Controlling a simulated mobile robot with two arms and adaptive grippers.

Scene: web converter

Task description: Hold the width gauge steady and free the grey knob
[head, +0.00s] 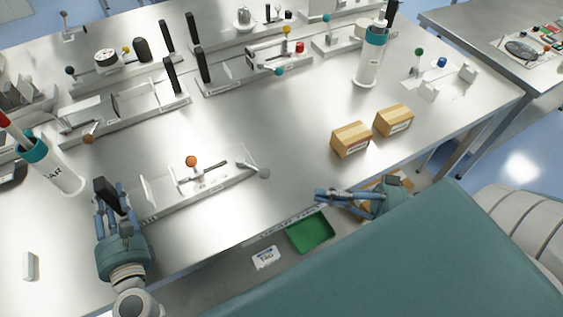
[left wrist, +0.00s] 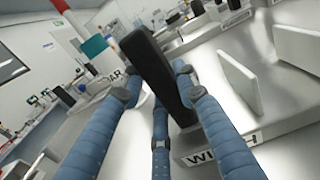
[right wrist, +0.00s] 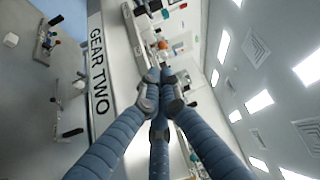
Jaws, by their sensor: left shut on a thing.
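The width gauge (head: 205,190) is a long metal fixture at the front of the table, with upright plates, an orange ball knob (head: 191,161) and a black handle at its left end. The grey knob (head: 264,173) is at its right end. My left gripper (head: 109,197) is shut around the black handle (left wrist: 155,70), which leans in the left wrist view; the lettered base (left wrist: 215,150) shows beside it. My right gripper (head: 322,195) has its fingers drawn together, with nothing visible between them. It is at the table's front edge, to the right of the grey knob and apart from it.
Two cardboard boxes (head: 351,139) (head: 394,120) stand behind my right gripper. A green tray (head: 311,232) and a white labelled card (head: 266,258) lie below the front edge. Other gauges (head: 125,110) fill the back. White cylinders stand left (head: 62,178) and back right (head: 369,65).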

